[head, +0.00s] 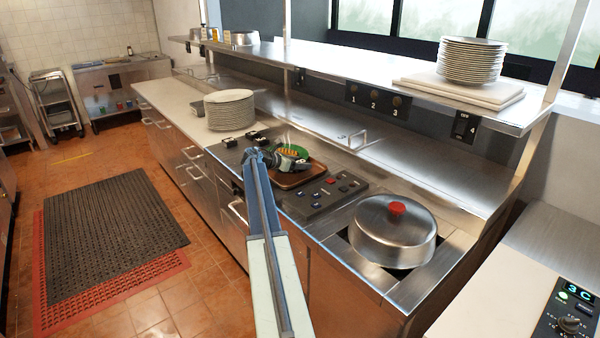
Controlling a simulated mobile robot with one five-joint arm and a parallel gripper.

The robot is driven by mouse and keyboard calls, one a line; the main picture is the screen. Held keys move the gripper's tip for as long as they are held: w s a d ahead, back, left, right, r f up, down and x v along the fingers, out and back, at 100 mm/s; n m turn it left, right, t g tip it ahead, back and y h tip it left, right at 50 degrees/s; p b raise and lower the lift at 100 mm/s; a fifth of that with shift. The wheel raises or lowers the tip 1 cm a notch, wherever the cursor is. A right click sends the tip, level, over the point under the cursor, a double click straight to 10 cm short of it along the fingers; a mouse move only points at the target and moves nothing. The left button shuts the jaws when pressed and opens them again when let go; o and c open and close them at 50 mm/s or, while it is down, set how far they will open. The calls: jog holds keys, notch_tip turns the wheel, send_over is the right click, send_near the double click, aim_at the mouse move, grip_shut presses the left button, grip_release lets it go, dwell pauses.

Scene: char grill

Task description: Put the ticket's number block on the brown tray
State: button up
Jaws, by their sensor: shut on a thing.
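The brown tray (293,182) lies on the counter in the middle of the head view. A green-rimmed plate (304,152) with food stands at its back. My gripper (290,162) is at the tray, in front of the plate, and is shut on a small dark block that is mostly hidden. I cannot read a number on it or tell whether it touches the tray. Several small blue, red and dark blocks sit on a dark board (325,194) right of the tray. Dark blocks (250,136) stand behind left of my gripper. I cannot make out the ticket.
A plate stack (230,109) stands left on the counter. A domed lid with a red knob (393,230) is at the right. A steel shelf (340,76) with more plates (470,59) runs above the counter. A panel at the lower right shows "3 C" (579,292).

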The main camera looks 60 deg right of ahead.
aim_at(301, 175)
jog(key=shift+d+f+b, duration=0.15)
jog(key=shift+f+b, duration=0.85)
jog(key=shift+f, duration=0.05)
jog(key=shift+d+f+b, duration=0.1)
jog(key=shift+f+b, duration=0.9)
jog(key=o, duration=1.5)
jog(key=shift+r, duration=0.1)
jog(key=shift+c, duration=0.2)
jog(key=shift+r+p, duration=0.3)
jog(key=shift+p, duration=0.1)
jog(key=p+v, duration=0.4)
jog(key=v, duration=0.6)
jog(key=shift+w+a+r, duration=0.1)
jog(key=shift+a+r, duration=0.05)
jog(key=shift+a, duration=0.25)
jog(key=shift+w+a+r, duration=0.15)
jog(key=shift+a, duration=0.35)
